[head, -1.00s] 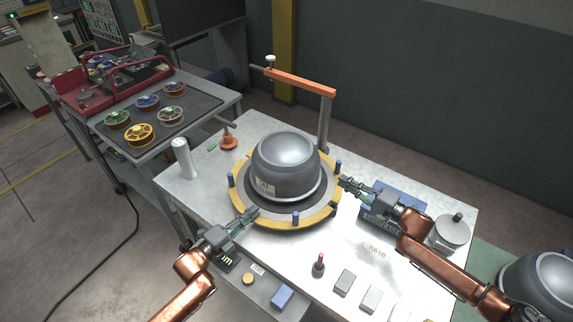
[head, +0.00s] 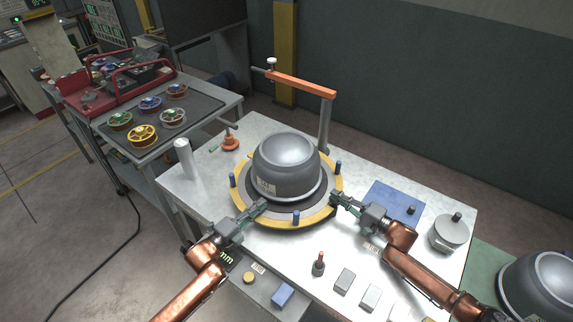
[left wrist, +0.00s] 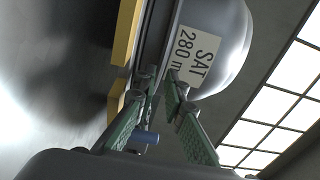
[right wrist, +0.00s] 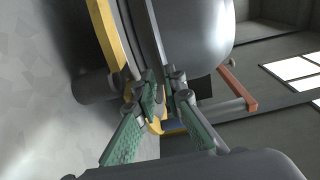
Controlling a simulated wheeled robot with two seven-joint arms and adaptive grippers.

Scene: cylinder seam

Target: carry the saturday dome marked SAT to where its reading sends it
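The SAT dome (head: 286,165) is a grey metal bowl shape, sitting upright inside the yellow-edged ring fixture (head: 238,208). Its label (left wrist: 196,55) reads SAT and 280, then a cut-off letter that looks like m. My left gripper (head: 262,205) is at the dome's front-left rim, just below the label, with a narrow gap between its fingertips. My right gripper (head: 335,199) is at the front-right rim. In the right wrist view its fingertips (right wrist: 165,82) lie around the rim flange with a gap showing. Contact with the flange is hard to make out.
Blue pegs (head: 296,217) stand on the ring. An orange-armed clamp post (head: 325,125) rises behind the dome. A blue mat (head: 392,197), a grey lidded canister (head: 450,234) and a second dome (head: 540,285) are at right. A white cylinder (head: 184,158) stands at left.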

